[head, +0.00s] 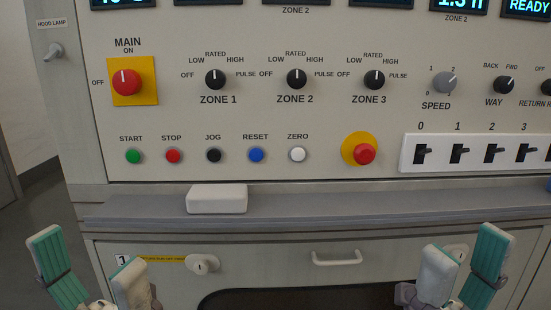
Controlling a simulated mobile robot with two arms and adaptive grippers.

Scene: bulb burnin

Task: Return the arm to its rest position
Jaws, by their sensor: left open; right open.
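My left gripper (92,272) is at the lower left, its two teal-padded fingers spread apart with nothing between them. My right gripper (462,266) is at the lower right, also open and empty. Both are low in front of the cabinet, below the grey ledge (330,207), and appear apart from the control panel (300,120). The rest of both arms is out of view.
A white block (217,198) lies on the ledge. The panel carries a red MAIN knob (126,82), zone knobs, a row of push buttons, a red mushroom button (364,154) and a switch strip (470,168). A drawer handle (336,258) and lock (203,264) sit below.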

